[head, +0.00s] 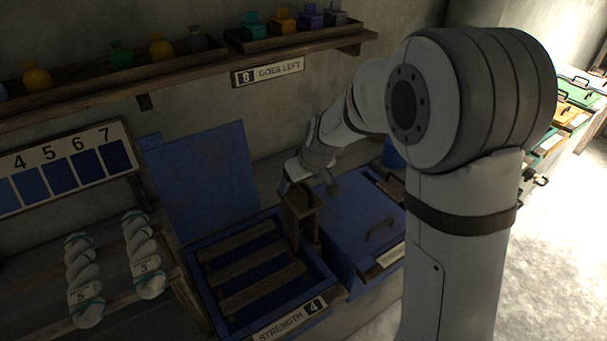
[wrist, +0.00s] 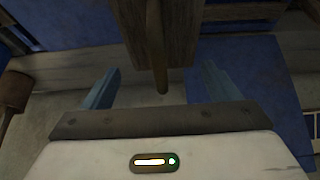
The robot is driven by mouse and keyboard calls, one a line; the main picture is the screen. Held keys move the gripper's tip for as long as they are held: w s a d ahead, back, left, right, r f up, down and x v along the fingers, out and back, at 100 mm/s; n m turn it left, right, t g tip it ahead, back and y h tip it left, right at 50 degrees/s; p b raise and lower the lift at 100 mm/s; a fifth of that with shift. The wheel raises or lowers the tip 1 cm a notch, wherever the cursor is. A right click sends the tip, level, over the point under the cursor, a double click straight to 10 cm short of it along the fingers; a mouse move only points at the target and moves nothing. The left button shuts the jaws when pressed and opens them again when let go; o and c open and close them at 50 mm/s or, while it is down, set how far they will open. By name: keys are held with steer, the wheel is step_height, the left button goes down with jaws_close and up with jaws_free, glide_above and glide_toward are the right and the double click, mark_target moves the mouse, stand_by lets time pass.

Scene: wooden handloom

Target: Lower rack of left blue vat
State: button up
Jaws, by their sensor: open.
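The left blue vat (head: 211,298) stands open, its lid (head: 205,180) tilted up at the back. A rack of wooden slats (head: 250,270) lies across its mouth; I cannot tell its exact height. A wooden upright (head: 292,222) stands at the vat's right side, beside my gripper (head: 297,178). In the wrist view, my gripper (wrist: 160,80) is open, its two bluish fingers apart. A wooden piece with a round peg (wrist: 158,50) shows between and beyond the fingers. I cannot tell whether they touch it.
A closed blue vat (head: 355,225) with a handled lid stands directly right. A "STRENGTH 4" sign (head: 289,319) is on the left vat's front.

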steer(key=shift+f, duration=0.5)
steer(key=shift+f+b, duration=0.2)
steer(key=shift+b, duration=0.3)
steer(key=shift+s, duration=0.1)
steer(key=shift+c, duration=0.5)
jaws_close()
